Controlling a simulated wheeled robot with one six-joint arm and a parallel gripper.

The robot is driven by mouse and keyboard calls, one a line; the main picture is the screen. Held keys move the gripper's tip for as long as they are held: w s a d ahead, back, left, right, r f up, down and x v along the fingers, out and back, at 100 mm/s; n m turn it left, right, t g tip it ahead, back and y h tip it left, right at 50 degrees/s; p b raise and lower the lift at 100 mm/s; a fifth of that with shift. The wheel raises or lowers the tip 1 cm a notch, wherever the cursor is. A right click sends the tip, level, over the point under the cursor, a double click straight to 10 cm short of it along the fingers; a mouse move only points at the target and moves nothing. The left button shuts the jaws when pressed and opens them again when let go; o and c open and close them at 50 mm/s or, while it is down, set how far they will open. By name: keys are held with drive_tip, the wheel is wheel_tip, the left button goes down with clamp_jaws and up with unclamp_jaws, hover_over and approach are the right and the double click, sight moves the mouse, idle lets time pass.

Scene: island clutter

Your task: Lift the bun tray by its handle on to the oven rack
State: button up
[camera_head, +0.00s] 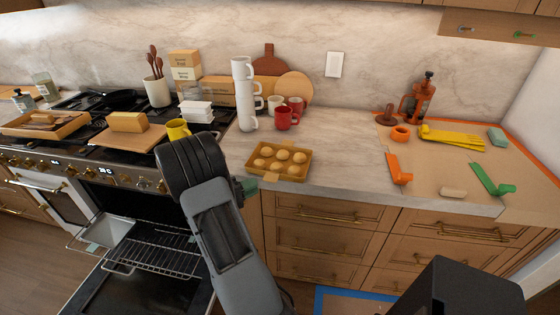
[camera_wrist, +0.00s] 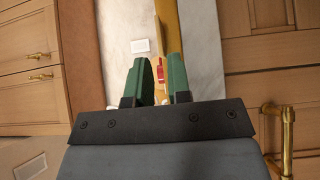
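The yellow bun tray (camera_head: 254,165) holds several round buns and sits on the counter near its front edge. A small tab handle (camera_head: 270,177) sticks out at its front left. The tray's side appears as a yellow strip in the wrist view (camera_wrist: 168,20). My gripper (camera_head: 249,187) has green fingers, just left of the handle at the counter's front edge. In the wrist view my gripper's fingers (camera_wrist: 160,82) stand apart with a gap between them; contact with the handle cannot be told. The wire oven rack (camera_head: 155,258) extends at lower left, partly hidden by my arm.
The oven door (camera_head: 115,292) is open below the stove. A yellow mug (camera_head: 177,129), stacked white cups (camera_head: 246,105) and a red mug (camera_head: 284,118) stand behind. Orange and green tools lie on the right; the counter between them and the tray has free room.

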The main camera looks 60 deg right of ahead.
sight(270, 179)
drive_tip(key=shift+p+x, duration=1)
drive_tip(key=shift+x, duration=2.6)
drive_tip(key=shift+w+d, duration=0.1)
drive_tip(key=shift+w, duration=0.05)
clamp_jaws()
